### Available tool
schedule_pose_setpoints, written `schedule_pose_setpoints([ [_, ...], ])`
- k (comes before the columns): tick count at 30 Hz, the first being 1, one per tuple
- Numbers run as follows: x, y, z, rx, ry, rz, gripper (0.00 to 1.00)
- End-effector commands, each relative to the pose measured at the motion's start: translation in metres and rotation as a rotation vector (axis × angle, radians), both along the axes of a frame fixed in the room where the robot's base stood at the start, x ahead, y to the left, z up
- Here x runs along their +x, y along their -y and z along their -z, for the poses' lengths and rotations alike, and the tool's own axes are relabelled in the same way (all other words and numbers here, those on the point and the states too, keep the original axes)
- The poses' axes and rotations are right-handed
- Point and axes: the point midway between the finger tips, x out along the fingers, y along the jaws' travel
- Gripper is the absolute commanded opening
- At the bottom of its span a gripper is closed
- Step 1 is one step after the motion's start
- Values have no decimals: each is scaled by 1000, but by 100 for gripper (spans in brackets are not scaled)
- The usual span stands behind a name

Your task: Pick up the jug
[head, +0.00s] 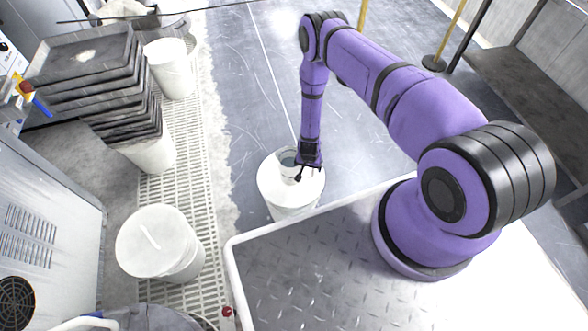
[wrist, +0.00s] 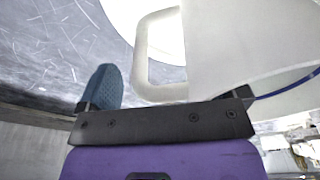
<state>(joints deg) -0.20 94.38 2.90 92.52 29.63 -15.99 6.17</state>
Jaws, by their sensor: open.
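The jug (head: 288,160) is a small pale vessel standing on top of a white round drum (head: 292,203) in the head view. My gripper (head: 304,172) is right at the jug's near right side, pointing down. In the wrist view the jug's whitish body (wrist: 245,40) fills the upper right, and its loop handle (wrist: 143,52) stands out to the left. One blue-padded finger (wrist: 103,88) is to the left of the handle, apart from it. The other finger is not clearly seen beside the jug body. The jaws are open, and the jug rests on the drum.
White buckets (head: 160,243) stand on the grating at left, near stacked dark trays (head: 85,60). A grey cabinet (head: 45,215) is at the lower left. A dark bench (head: 530,75) is at the right. The grey floor (head: 255,90) beyond the drum is open.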

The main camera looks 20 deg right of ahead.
Motion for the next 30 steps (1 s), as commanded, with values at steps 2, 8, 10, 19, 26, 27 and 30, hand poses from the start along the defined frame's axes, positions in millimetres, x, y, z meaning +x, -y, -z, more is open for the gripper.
schedule_pose_setpoints([
  [2, 0, 0, 0, 0, 0, 0, 84],
  [8, 0, 0, 0, 0, 0, 0, 38],
  [10, 0, 0, 0, 0, 0, 0, 22],
  [19, 0, 0, -1, 0, 1, 0, 11],
  [26, 0, 0, -5, -1, 1, 0, 11],
  [27, 0, 0, -6, 0, 1, -1, 11],
  [30, 1, 0, -11, 0, 2, -1, 11],
])
